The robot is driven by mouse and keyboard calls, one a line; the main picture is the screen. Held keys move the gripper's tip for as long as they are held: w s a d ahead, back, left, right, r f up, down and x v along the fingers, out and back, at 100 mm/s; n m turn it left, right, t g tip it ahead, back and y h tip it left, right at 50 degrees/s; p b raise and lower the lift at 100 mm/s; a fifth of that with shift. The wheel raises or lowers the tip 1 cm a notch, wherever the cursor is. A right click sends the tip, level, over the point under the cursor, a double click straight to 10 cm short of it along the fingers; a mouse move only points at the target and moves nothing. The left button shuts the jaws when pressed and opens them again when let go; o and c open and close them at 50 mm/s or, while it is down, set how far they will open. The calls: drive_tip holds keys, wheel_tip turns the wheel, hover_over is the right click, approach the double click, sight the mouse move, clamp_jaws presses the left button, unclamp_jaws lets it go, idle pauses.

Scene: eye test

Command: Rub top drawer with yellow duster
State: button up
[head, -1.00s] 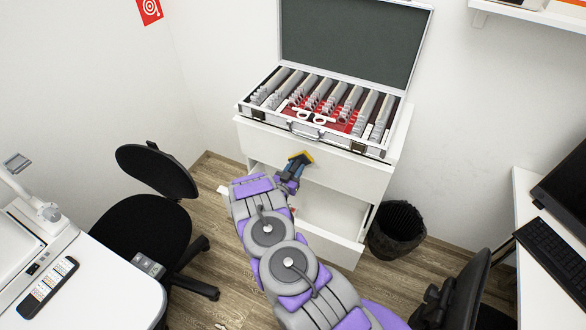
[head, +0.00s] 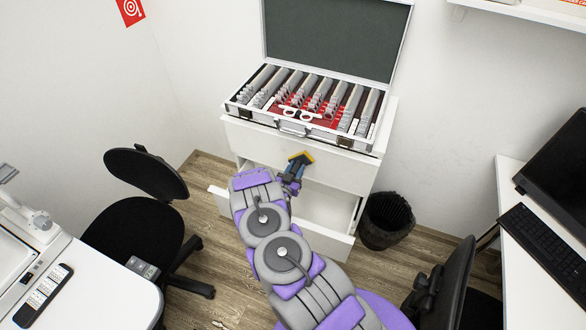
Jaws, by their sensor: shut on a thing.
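The yellow duster (head: 301,157) is a small yellow-edged pad on a dark holder. My gripper (head: 294,171) is shut on it and holds it in front of the white drawer unit. The top drawer (head: 345,168) is closed, and its white front lies right behind the duster. I cannot tell whether the duster touches that front. A lower drawer (head: 324,212) stands pulled out, and my arm hides its left part.
An open case of trial lenses (head: 375,113) sits on the drawer unit. A black bin (head: 386,220) stands at its right. A black chair (head: 135,220) is at left, another (head: 445,280) at lower right. Desks (head: 105,285) flank both sides.

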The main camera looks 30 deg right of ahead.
drive_tip(key=shift+w, duration=0.1)
drive_tip(key=w+a+b, duration=0.1)
drive_tip(key=w, duration=0.1)
drive_tip(key=w+a+b, duration=0.2)
drive_tip(key=shift+w+a, duration=0.3)
idle(0.4)
drive_tip(key=v, duration=0.6)
idle(0.5)
drive_tip(key=shift+s+a, duration=0.1)
drive_tip(key=v, duration=0.2)
drive_tip(key=shift+s+a, duration=0.25)
drive_tip(key=shift+a, duration=0.05)
idle(0.7)
